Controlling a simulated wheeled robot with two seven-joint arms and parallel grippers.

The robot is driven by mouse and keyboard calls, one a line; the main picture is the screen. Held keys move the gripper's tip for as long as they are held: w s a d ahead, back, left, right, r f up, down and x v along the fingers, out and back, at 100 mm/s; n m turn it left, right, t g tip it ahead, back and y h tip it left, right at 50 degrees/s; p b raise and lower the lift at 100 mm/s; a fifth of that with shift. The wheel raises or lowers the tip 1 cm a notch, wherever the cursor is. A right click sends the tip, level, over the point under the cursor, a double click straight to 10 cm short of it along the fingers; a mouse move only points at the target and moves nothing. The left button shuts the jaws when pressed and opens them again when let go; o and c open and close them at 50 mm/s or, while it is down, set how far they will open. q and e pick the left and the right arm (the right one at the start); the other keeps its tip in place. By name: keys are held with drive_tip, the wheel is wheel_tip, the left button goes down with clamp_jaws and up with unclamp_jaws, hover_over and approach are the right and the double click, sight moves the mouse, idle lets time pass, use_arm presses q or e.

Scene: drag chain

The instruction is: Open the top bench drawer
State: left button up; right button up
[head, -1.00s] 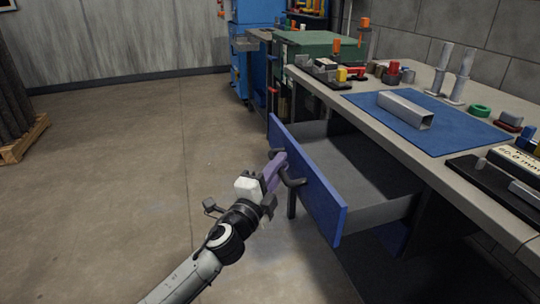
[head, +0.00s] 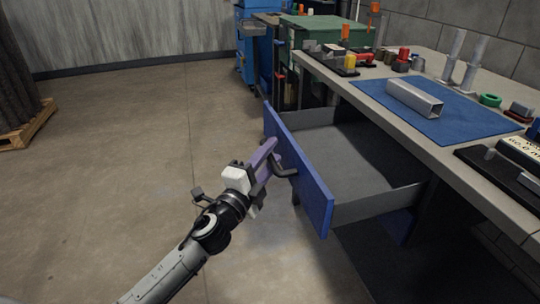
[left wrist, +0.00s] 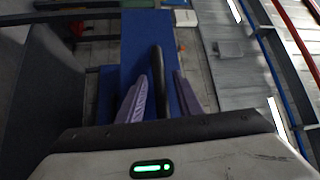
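The top bench drawer, with its blue front (head: 306,185), stands pulled well out from the bench. Its grey inside (head: 350,160) shows and looks empty. A dark bar handle (head: 284,171) sits on the front. My left gripper (head: 264,153) is at this handle with its purple fingers near the drawer front. In the left wrist view the fingers (left wrist: 160,98) stand on either side of the handle bar (left wrist: 160,75), with a gap visible on both sides, so it looks open around the bar. My right gripper is not in view.
The bench top (head: 400,120) holds a blue mat (head: 425,122) with a metal channel (head: 414,99) on it, and several small parts. A blue cabinet (head: 254,50) stands at the back. The floor left of the drawer is clear.

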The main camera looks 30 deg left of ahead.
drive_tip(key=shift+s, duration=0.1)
use_arm(q)
drive_tip(key=shift+s, duration=0.15)
drive_tip(key=s+f, duration=0.1)
drive_tip(key=s, duration=0.9)
drive_tip(key=shift+f+b, duration=0.15)
drive_tip(key=shift+b, duration=0.2)
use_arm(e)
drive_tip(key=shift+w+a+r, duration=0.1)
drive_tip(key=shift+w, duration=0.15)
